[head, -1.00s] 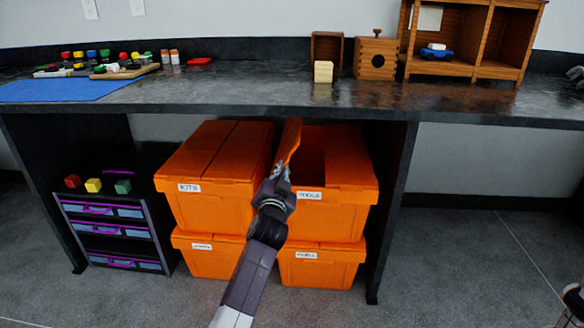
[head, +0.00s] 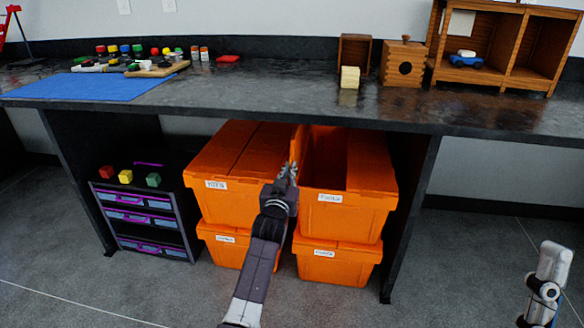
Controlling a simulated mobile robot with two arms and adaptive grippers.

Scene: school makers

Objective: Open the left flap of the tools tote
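The orange tools tote (head: 350,218) is the upper right one of the stacked totes under the counter. Its left flap (head: 297,146) stands up about vertical, seen nearly edge-on. The dark inside shows to the right of it. The tote's right flap (head: 372,160) lies flat and shut. My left gripper (head: 289,172) is at the left flap, at its near end, and appears to touch it. Its fingers are small and partly merged with the flap, so I cannot tell whether they are open or shut. Only links of my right arm show at the lower right.
Another orange tote (head: 230,165) with closed flaps stands close on the left. More orange totes (head: 335,262) are below. The dark counter (head: 300,95) overhangs the totes, with a support panel close on the right. A drawer unit (head: 145,215) stands at the left.

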